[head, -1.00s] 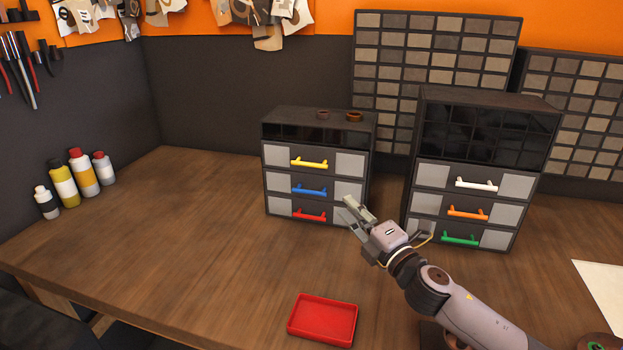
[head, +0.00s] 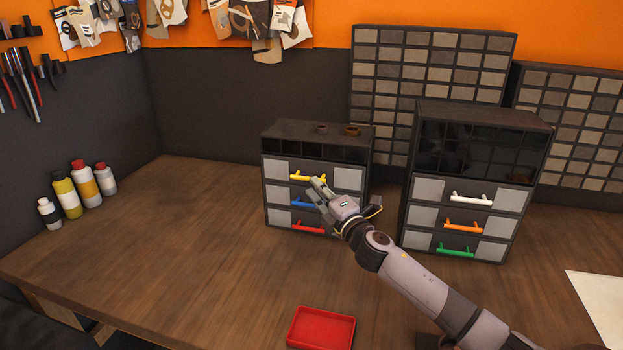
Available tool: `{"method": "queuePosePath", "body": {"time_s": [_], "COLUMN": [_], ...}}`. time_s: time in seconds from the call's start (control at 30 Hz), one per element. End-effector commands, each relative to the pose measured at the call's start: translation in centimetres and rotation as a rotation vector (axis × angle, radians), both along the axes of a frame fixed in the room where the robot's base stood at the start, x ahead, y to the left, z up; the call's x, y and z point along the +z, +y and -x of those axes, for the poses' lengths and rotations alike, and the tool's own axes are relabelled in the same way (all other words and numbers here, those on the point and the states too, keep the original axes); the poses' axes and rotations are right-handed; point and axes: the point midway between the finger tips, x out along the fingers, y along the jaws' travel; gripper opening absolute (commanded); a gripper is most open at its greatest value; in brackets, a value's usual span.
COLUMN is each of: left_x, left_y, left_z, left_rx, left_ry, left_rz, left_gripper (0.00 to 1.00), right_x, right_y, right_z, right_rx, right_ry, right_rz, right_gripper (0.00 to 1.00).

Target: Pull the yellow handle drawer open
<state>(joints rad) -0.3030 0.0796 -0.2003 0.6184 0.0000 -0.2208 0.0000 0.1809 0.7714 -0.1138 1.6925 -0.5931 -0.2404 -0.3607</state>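The yellow handle (head: 305,177) is on the top drawer (head: 348,179) of the left small cabinet (head: 318,134). The drawer is closed, flush with the ones below. My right gripper (head: 314,188) is in front of this cabinet, its fingertips just below and beside the right part of the yellow handle. Its two fingers are spread apart with nothing seen between them. Whether a finger touches the handle I cannot tell. The gripper partly hides the blue handle (head: 300,202). The red handle (head: 306,226) is on the bottom drawer. My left gripper is not in view.
A second cabinet (head: 480,113) with white, orange and green handles stands to the right, close to my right arm. A red tray (head: 321,328) lies near the table's front. Several bottles (head: 83,184) stand at the left. The wooden table (head: 180,240) is clear left of the cabinet.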

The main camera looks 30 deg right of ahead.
Motion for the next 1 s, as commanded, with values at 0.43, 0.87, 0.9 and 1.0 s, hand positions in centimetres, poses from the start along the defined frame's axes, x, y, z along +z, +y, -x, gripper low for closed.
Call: {"method": "queuePosePath", "body": {"time_s": [0.43,0.87,0.9,1.0], "left_x": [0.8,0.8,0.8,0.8], "left_y": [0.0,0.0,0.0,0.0], "left_z": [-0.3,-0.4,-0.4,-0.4], "left_rx": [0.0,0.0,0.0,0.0], "left_ry": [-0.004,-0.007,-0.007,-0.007], "left_rz": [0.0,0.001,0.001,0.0], "left_gripper": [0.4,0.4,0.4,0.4], "right_x": [0.5,0.4,0.4,0.4], "right_y": [-0.2,-0.2,-0.2,-0.2], "right_z": [-3.4,-3.3,-3.3,-3.3], "right_rx": [0.001,0.001,0.001,0.001], "right_ry": [0.0,0.0,0.0,0.0], "right_rz": [0.0,0.0,0.0,0.0], "right_gripper": [0.18,0.03,0.0,0.0]}}
